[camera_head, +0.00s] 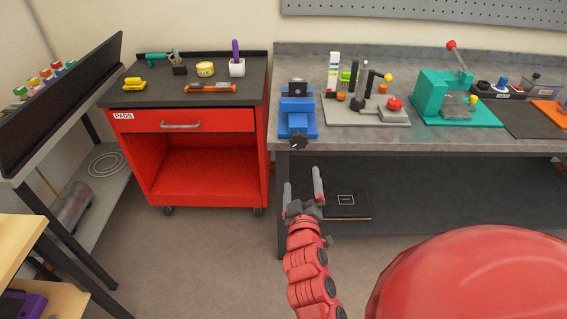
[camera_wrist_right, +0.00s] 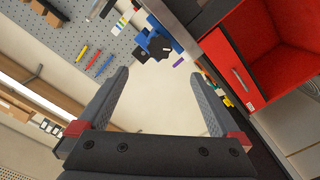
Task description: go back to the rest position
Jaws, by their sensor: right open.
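My right gripper (camera_head: 303,192) is raised in front of the workbench in the head view, its two grey fingers pointing up and apart. Its red arm comes up from the bottom of the picture. In the right wrist view the gripper (camera_wrist_right: 162,92) is open, with nothing between its fingers. My left gripper is not in view.
The grey workbench (camera_head: 345,146) holds a blue vise (camera_head: 297,117) and a teal press (camera_head: 440,100). A black flat box (camera_head: 347,205) lies on its lower shelf. A red cart (camera_head: 205,120) stands left of it. Floor between cart and camera is clear.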

